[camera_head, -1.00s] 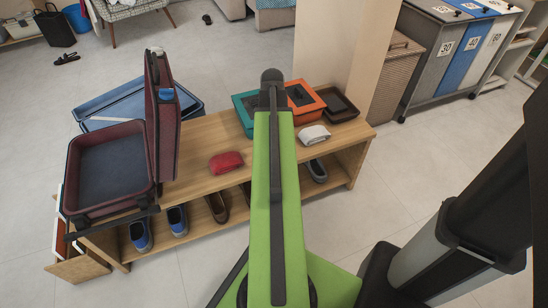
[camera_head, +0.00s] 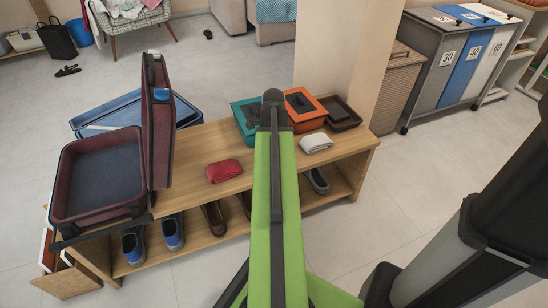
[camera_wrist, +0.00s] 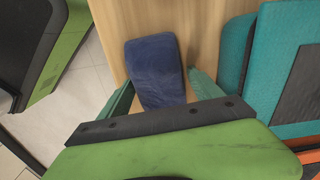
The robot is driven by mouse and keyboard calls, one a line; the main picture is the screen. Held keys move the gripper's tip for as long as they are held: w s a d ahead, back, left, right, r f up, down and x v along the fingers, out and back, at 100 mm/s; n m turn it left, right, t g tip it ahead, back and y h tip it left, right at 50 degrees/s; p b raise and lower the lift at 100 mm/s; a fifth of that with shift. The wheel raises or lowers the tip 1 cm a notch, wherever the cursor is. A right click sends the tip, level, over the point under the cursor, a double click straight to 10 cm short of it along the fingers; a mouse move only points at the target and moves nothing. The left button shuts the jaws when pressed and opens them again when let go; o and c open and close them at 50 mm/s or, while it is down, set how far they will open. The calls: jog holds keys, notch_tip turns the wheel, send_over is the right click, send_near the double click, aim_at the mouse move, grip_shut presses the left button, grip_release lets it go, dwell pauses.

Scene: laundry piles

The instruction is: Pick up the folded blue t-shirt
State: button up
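The folded blue t-shirt (camera_wrist: 155,62) lies on the wooden bench top in the wrist view, as a dark blue, rounded bundle. My gripper (camera_wrist: 161,80) is open, with one green finger on each side of the shirt's near part. The shirt reaches past the fingertips, and a small gap shows at the right finger. I cannot tell whether the left finger touches it. In the head view my own arm hides the shirt and the fingers.
The bench (camera_head: 190,155) also holds a red folded cloth (camera_head: 224,171), a white one (camera_head: 316,143), a teal box (camera_head: 240,112), an orange box (camera_head: 302,108) and a dark tray (camera_head: 341,114). An open suitcase (camera_head: 98,175) stands at its left end. Shoes sit below.

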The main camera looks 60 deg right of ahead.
jog(key=c, duration=1.1)
jog(key=shift+c, duration=0.2)
jog(key=shift+r, duration=0.1)
notch_tip(320, 180, up, 10)
jog(key=p, duration=1)
